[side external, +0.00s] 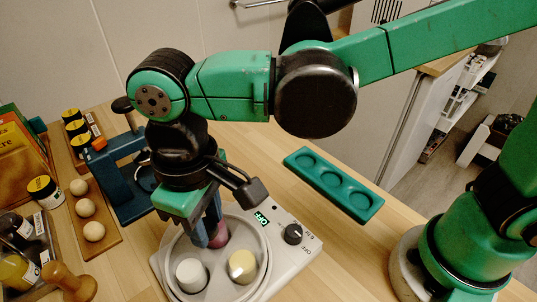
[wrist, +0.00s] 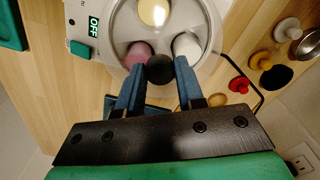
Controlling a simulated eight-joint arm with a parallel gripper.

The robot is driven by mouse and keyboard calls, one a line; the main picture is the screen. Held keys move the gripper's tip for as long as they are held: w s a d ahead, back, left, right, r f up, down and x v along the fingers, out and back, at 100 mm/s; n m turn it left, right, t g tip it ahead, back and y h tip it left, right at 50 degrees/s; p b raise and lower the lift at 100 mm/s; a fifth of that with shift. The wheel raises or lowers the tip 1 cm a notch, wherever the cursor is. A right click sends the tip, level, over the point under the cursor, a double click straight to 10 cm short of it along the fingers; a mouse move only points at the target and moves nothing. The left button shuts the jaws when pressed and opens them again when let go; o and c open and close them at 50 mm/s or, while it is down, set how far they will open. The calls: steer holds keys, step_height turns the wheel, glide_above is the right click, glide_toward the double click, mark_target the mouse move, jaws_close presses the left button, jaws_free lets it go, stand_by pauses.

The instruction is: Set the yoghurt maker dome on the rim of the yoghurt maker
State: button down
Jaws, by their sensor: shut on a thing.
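The yoghurt maker (side external: 300,257) is a white appliance with a display reading OFF and a black dial, at the bottom centre of the side view. It also shows at the top of the wrist view (wrist: 78,12). Its round well holds a white jar (side external: 191,274), a cream jar (side external: 242,266) and a pink jar (wrist: 138,54). My gripper (side external: 209,242) points down over the well. In the wrist view its blue fingers are shut on a black round knob (wrist: 160,69), which appears to be the yoghurt maker dome's. The dome's shell looks clear; its contact with the rim cannot be told.
A teal three-well tray (side external: 362,201) lies right of the maker. A blue stand (side external: 127,172) and a wooden board with three pale balls (side external: 87,208) are to the left. Jars and a wooden-handled tool (side external: 68,280) crowd the left edge. Small knobbed items (wrist: 238,85) show in the wrist view.

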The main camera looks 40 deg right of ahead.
steer(key=shift+f, duration=0.4)
jaws_free()
stand_by(0.4)
steer(key=shift+r, duration=3.5)
steer(key=shift+d, duration=0.1)
steer(key=w+d+f+m+t, duration=0.1)
steer(key=d+f+m+t, duration=0.1)
steer(key=d, duration=0.9)
steer(key=w+d+f+m+t, duration=0.1)
steer(key=d+m+t, duration=0.3)
steer(key=d, duration=0.8)
steer(key=shift+w+d+f+t, duration=0.2)
steer(key=shift+w+f+t, duration=0.15)
steer(key=shift+f+t, duration=0.3)
